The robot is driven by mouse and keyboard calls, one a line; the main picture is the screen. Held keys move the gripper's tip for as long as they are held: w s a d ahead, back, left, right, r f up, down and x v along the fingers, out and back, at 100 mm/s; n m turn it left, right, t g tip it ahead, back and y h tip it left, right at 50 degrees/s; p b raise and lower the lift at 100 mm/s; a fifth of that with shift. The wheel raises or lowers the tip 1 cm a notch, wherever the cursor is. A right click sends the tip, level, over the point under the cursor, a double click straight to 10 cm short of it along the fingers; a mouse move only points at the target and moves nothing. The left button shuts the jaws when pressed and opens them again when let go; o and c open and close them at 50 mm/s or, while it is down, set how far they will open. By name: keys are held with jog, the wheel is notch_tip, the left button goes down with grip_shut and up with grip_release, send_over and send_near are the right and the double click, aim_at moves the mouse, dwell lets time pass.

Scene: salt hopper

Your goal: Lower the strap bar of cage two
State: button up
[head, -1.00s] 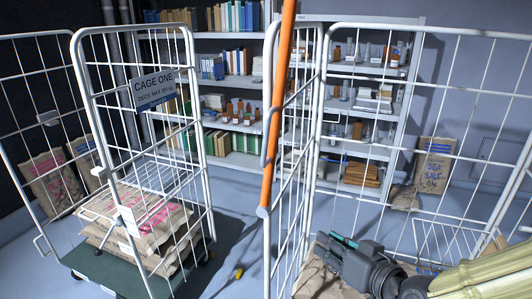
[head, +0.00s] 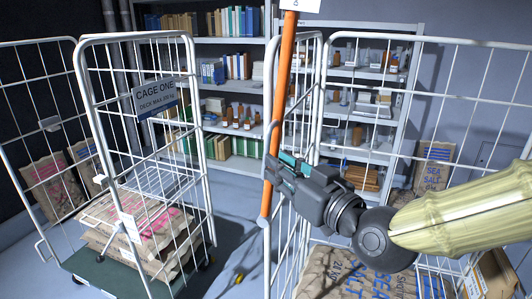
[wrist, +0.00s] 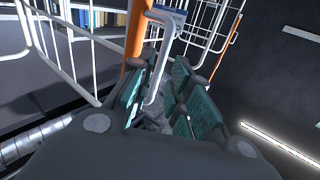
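Cage two is the white wire cage (head: 440,43) on the right. Its orange strap bar (head: 282,85) stands nearly upright at the cage's left side, with its lower end at about mid-height. A grey hooked handle (head: 267,150) shows beside the bar. My gripper (head: 277,168) is at the bar's lower part, reaching in from the right. In the wrist view, a light tube (wrist: 156,75), seemingly this handle, runs between my teal-padded fingers (wrist: 153,95). A gap shows between the pads. The orange bar (wrist: 136,40) is just beyond the fingertips. Contact cannot be told.
Cage one, with its sign (head: 155,95) and stacked sacks (head: 150,225), stands at the left. A salt sack (head: 350,275) lies low in cage two. Shelves (head: 365,115) line the back. Floor shows between the cages.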

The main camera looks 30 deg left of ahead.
jog(key=shift+p+x, duration=0.95)
jog(key=shift+x, duration=1.75)
grip_shut()
